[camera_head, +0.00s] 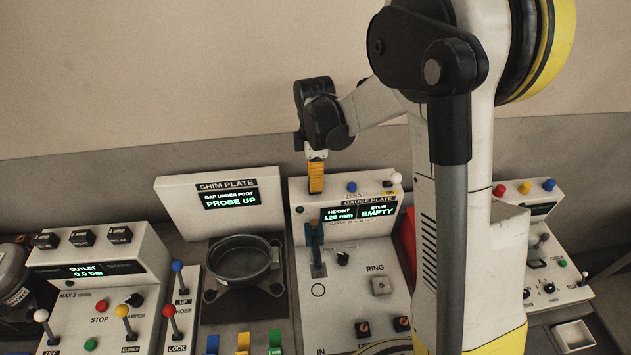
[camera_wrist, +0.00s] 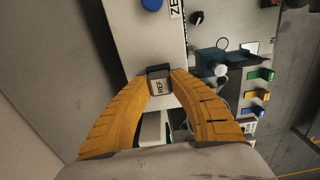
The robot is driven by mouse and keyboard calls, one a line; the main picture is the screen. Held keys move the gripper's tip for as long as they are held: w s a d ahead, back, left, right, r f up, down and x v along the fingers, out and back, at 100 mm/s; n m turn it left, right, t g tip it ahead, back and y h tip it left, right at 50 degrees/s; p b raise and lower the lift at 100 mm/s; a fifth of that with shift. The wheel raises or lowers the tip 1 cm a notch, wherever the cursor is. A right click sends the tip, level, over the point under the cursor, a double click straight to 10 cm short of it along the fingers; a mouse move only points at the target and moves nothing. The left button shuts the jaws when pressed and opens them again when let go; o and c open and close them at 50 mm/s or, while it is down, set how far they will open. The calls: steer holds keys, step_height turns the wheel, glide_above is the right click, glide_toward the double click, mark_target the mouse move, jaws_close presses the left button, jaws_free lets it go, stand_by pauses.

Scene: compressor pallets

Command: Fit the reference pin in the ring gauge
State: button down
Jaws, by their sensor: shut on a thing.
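My gripper (camera_head: 316,180) has orange fingers pointing down at the upper left of the gauge plate's back panel (camera_head: 297,212). In the wrist view my gripper (camera_wrist: 160,76) is shut on the reference pin (camera_wrist: 160,84), whose grey square end reads REF. The pin's lower part is hidden, and I cannot make the pin out in the head view. The ring gauge (camera_head: 381,286) is a small light metal block below the RING label on the gauge plate's deck. It lies below and to the right of my gripper, well apart from it.
The gauge plate display (camera_head: 358,212) reads height 120 mm and stub empty. A dark blue upright fixture (camera_head: 315,245) stands left of the ring. A round metal pan (camera_head: 240,260) and the shim plate panel (camera_head: 212,202) are farther left. Knobs (camera_head: 364,328) sit near the front.

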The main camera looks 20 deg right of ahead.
steer(key=shift+r, duration=0.1)
steer(key=shift+r+p, duration=1.75)
steer(key=shift+r, duration=1.1)
